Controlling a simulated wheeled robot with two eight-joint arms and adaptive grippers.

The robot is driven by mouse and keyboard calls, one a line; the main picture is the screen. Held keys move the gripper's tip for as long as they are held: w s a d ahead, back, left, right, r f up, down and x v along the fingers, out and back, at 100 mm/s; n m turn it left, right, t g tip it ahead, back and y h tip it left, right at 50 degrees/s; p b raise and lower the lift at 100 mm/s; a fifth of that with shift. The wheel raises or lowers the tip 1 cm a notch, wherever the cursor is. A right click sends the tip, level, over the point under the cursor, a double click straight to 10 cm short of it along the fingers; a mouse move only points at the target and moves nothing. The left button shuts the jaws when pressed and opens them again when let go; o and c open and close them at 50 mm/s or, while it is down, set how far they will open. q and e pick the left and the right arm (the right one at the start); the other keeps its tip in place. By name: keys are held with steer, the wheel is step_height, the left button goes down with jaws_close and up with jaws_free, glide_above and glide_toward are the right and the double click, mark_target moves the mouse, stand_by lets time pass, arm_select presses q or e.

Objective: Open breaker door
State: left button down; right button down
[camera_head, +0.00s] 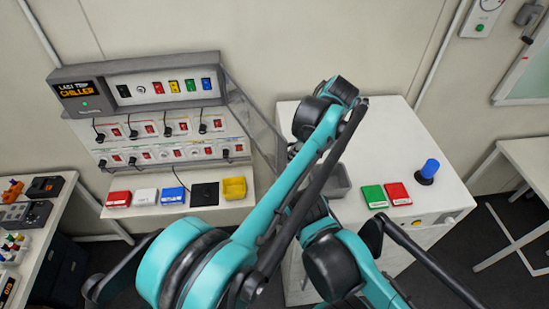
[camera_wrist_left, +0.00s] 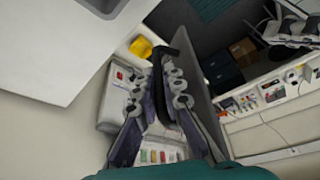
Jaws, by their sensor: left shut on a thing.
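The breaker panel (camera_head: 160,140) is on the wall at the left in the head view, with rows of white breakers with red switches and black cables. Its door (camera_head: 252,118) is a thin see-through sheet standing out from the panel's right side, so the breakers are exposed. In the left wrist view the door (camera_wrist_left: 203,90) is a grey slab seen nearly edge-on. In the head view my left arm mostly hides the gripper. My right gripper is not in view.
Below the breakers, a shelf holds a red box (camera_head: 118,198), a white box, a blue box (camera_head: 173,195) and a yellow bin (camera_head: 234,188). A white cabinet (camera_head: 385,140) at the right carries a grey tray, green and red boxes and a blue-topped knob (camera_head: 428,170).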

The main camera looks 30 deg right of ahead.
arm_select(q)
steer(key=shift+d, duration=0.65)
steer(key=c, duration=1.6)
jaws_free()
steer(key=shift+s, duration=0.1)
steer(key=shift+r, duration=0.1)
steer(key=v, duration=1.1)
steer(key=shift+s+d+r, duration=0.1)
steer(key=shift+s+r, duration=0.05)
steer(key=shift+r, duration=0.25)
